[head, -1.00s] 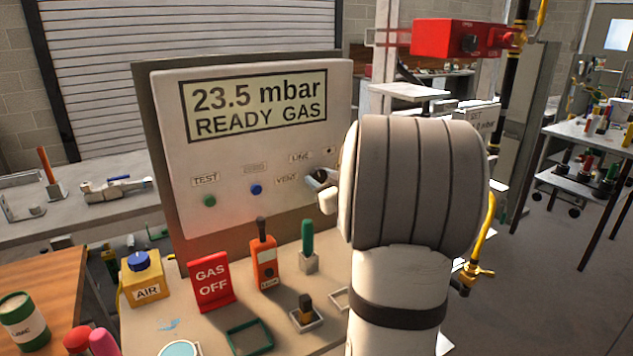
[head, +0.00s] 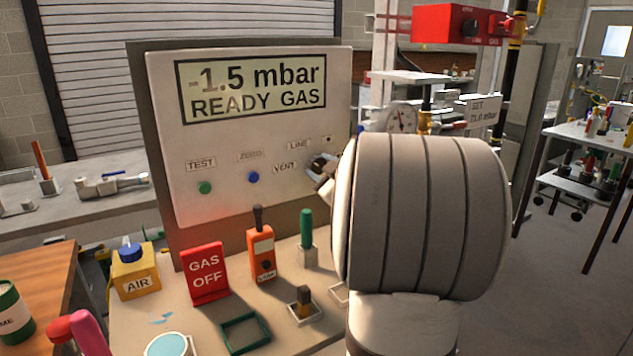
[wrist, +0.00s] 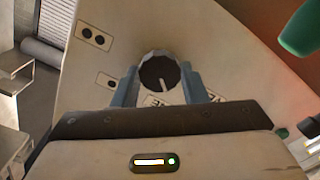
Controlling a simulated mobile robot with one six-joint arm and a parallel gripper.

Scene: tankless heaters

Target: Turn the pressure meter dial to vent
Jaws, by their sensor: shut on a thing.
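The pressure meter (head: 165,130) is an upright pale panel. Its display (head: 252,87) reads -1.5 mbar READY GAS. The black round dial (wrist: 157,70) sits between the two fingers of my gripper (wrist: 160,80), which is shut on it. The dial's white pointer line points down and slightly right in the wrist view, between the partly covered labels. In the head view my gripper (head: 322,174) is at the panel's right side, by the VENT label (head: 284,168) and LINE label (head: 298,145). My arm and fingers hide most of the dial there.
Green TEST (head: 204,188) and blue (head: 253,178) buttons sit left of the dial. Below stand a red GAS OFF sign (head: 206,270), an orange handheld device (head: 262,253), a green-handled tool (head: 306,235) and a yellow AIR bottle (head: 135,275). A gauge (head: 401,118) and pipes stand right.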

